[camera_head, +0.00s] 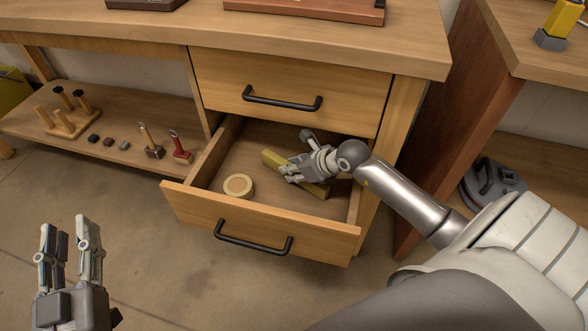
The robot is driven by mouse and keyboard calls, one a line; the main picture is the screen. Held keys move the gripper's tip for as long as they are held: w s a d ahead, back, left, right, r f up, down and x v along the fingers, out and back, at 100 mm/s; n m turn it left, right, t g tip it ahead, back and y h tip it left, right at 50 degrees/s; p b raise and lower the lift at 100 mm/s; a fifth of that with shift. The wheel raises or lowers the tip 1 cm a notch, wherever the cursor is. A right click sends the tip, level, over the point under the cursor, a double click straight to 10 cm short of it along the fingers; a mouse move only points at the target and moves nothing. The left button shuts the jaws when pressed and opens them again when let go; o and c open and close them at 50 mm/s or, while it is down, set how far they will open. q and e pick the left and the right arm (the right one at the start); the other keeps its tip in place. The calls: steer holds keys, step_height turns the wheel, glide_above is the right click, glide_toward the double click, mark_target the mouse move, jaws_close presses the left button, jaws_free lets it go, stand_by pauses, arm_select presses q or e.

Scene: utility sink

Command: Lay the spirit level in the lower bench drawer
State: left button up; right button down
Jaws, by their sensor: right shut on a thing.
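The lower bench drawer (262,222) is pulled open under the shut upper drawer. The spirit level (316,189) is a yellow bar inside the drawer's walls, lying at a slant. My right gripper (290,172) is down in the drawer, shut on the level's middle and hiding part of it. I cannot tell whether the level touches the drawer floor. My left gripper (68,240) is open and empty, above the floor at the lower left, apart from the drawer.
A round tan disc (238,185) lies in the drawer's front left. A low shelf (110,145) at left holds a peg rack (66,118) and several small tools. A wooden cabinet (445,120) stands close on the right. The floor before the drawer is clear.

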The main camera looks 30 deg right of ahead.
arm_select(q)
steer(key=shift+r, duration=0.15)
arm_select(e)
steer(key=shift+f, duration=0.1)
steer(key=c, duration=1.3)
jaws_free()
arm_select(q)
steer(key=shift+r, duration=0.1)
